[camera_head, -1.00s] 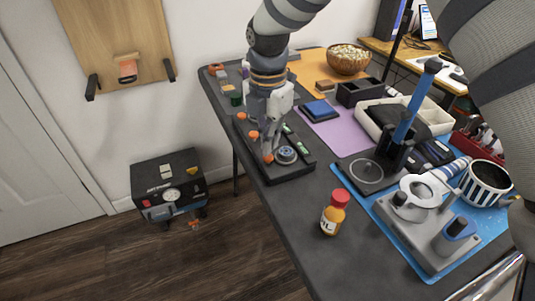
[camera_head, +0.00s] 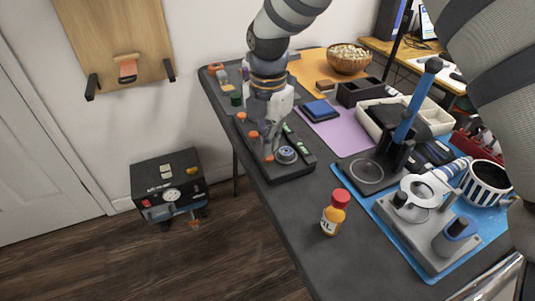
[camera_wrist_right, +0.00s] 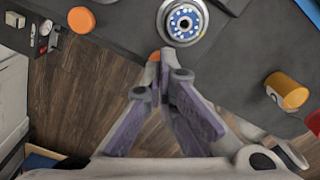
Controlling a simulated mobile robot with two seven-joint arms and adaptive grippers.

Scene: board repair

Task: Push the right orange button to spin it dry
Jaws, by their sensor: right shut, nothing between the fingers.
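A dark station (camera_head: 290,172) on the table's left edge carries a row of orange buttons and a round spinner with a blue centre (camera_head: 286,155). The near, right-most orange button (camera_head: 269,158) is largely covered by my right gripper (camera_head: 268,150), whose tips point down at it. In the wrist view the right gripper (camera_wrist_right: 162,55) is shut and empty, with a sliver of the orange button (camera_wrist_right: 154,56) at its tips; contact cannot be told. Another orange button (camera_wrist_right: 81,20) and the spinner (camera_wrist_right: 184,22) lie beyond the fingers. My left gripper is not in view.
A yellow bottle with a red cap (camera_head: 335,213) stands right of the station. A blue mat (camera_head: 430,272) with a grey fixture lies further right. A purple mat (camera_head: 345,138) and a bowl (camera_head: 348,58) are behind.

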